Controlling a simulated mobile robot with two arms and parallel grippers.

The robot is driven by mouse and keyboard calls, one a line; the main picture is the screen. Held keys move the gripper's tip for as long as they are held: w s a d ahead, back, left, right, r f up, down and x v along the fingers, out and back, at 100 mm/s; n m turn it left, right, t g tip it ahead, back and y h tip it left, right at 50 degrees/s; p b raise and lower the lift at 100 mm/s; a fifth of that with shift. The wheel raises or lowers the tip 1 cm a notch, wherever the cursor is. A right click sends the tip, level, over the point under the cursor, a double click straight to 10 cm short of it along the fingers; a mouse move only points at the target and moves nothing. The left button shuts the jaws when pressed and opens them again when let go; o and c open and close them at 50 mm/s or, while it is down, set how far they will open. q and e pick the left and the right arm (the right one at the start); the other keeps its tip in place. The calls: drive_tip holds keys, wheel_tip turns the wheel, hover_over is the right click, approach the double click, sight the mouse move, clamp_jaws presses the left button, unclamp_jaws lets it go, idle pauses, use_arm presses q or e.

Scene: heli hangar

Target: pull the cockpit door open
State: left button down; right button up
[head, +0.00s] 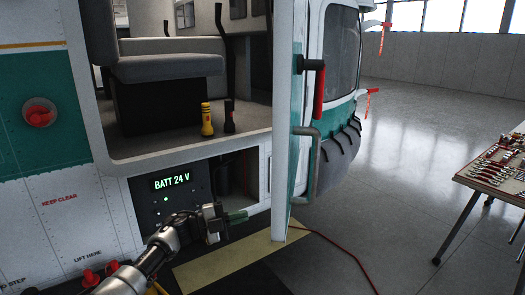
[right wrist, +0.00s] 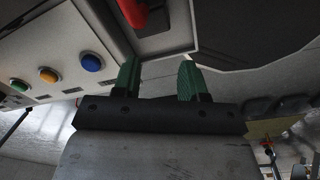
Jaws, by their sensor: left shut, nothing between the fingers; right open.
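The cockpit door (head: 283,130) is a tall white and teal panel, seen nearly edge-on at the helicopter's side; I cannot tell how far it stands open. A grey bar handle (head: 316,165) and a red handle (head: 320,92) on a black mount are on its right face. My left gripper (head: 240,216) is shut and empty, low in front of the open bay, left of the door and apart from both handles. My right gripper (right wrist: 159,76) shows only in the right wrist view, open, with nothing between its green fingers. A red part (right wrist: 95,22) lies just beyond them.
The cabin with a grey seat (head: 170,67) is open to the left. A battery panel (head: 171,181) is below. A tool table (head: 497,166) stands at right. A red cable (head: 345,250) crosses the otherwise clear floor.

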use_arm(q)
drive_tip(key=s+a+r+m+g+y, duration=0.2)
drive_tip(key=s+r+m+y, duration=0.1)
drive_tip(key=r, duration=0.7)
drive_tip(key=s+a+r+m+g+y+p, duration=0.1)
drive_tip(key=s+r+m+g+y, duration=0.2)
drive_tip(key=r, duration=0.6)
drive_tip(key=s+a+r+m+g+y, duration=0.2)
drive_tip(key=r+m+y, duration=0.15)
drive_tip(key=r, duration=0.65)
drive_tip(key=d+f+p, duration=0.2)
drive_tip(key=d+f, duration=0.1)
drive_tip(key=d, duration=0.2)
drive_tip(key=s+d+f+p, duration=0.1)
drive_tip(key=d+f+p, duration=0.1)
drive_tip(key=d, duration=0.4)
drive_tip(key=shift+s+d+f, duration=0.15)
drive_tip(key=shift+d+f, duration=0.05)
drive_tip(key=shift+f, duration=0.7)
use_arm(e)
drive_tip(key=r, duration=0.3)
drive_tip(key=w+r, duration=0.1)
drive_tip(key=r, duration=0.1)
drive_tip(key=shift+a+r, duration=0.2)
drive_tip(key=shift+a, duration=0.1)
use_arm(q)
drive_tip(key=shift+m+h, duration=0.25)
